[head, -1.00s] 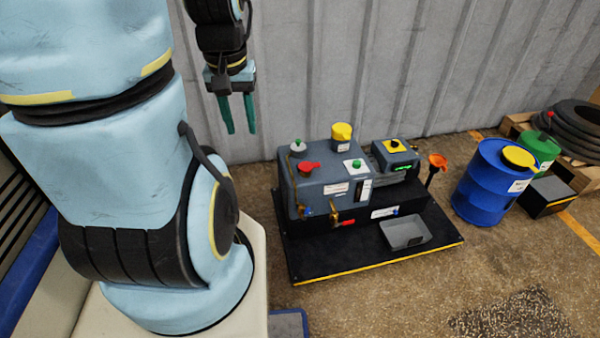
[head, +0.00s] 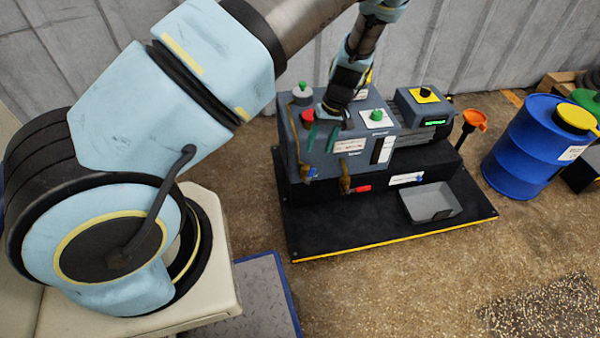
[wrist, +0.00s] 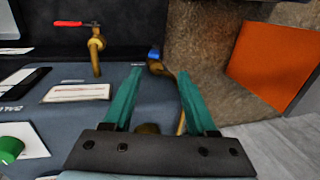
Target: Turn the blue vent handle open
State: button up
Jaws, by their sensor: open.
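The blue vent handle (head: 310,173) sits on a brass valve low at the front left of the grey machine. In the wrist view the blue handle (wrist: 154,53) shows just beyond the fingertips, between them and nearer the left one. My gripper (head: 321,138) is open, its two green fingers pointing down in front of the machine's face, above the blue handle. The wrist view shows nothing held between the fingers (wrist: 160,73). I cannot tell whether a finger touches the valve. Part of the brass body is hidden behind the gripper's base.
A red-handled brass valve (head: 361,188) sits to the right of the blue one. A red knob (head: 307,116) and green knobs are on top of the machine. A grey tray (head: 428,204) lies on the black base. A blue drum (head: 525,140) stands right.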

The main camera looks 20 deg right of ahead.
aim_at(312, 172)
jog(key=x, duration=0.8)
jog(key=d+b+x, duration=0.1)
jog(key=x, duration=0.3)
jog(key=shift+w+f, duration=0.25)
jog(key=shift+f, duration=0.25)
grip_shut()
